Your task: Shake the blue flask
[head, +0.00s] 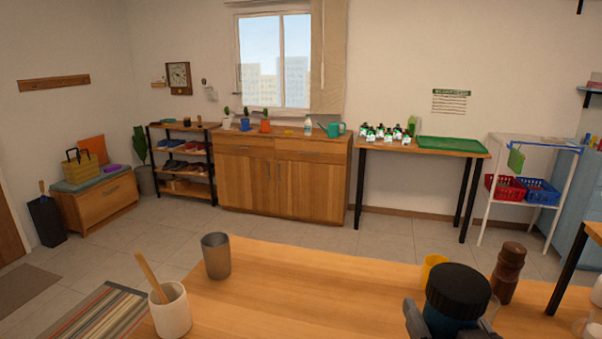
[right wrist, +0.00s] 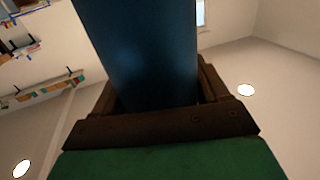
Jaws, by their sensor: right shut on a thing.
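The blue flask (head: 447,327) with a wide black lid (head: 458,291) is at the bottom right of the head view. My right gripper (head: 418,320) is shut on it; only a dark part of the gripper shows beside the flask there. In the right wrist view the blue body of the flask (right wrist: 145,50) fills the upper middle, between the dark fingers of the gripper (right wrist: 155,105). The ceiling shows behind it. In the head view the flask's lower part is cut off by the frame edge. My left gripper is not in view.
On the wooden table (head: 300,290) stand a grey metal cup (head: 216,256), a white cup (head: 170,312) with a wooden stick, a yellow cup (head: 432,268) and a dark brown pepper mill (head: 507,272) close to the flask. The table's middle is clear.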

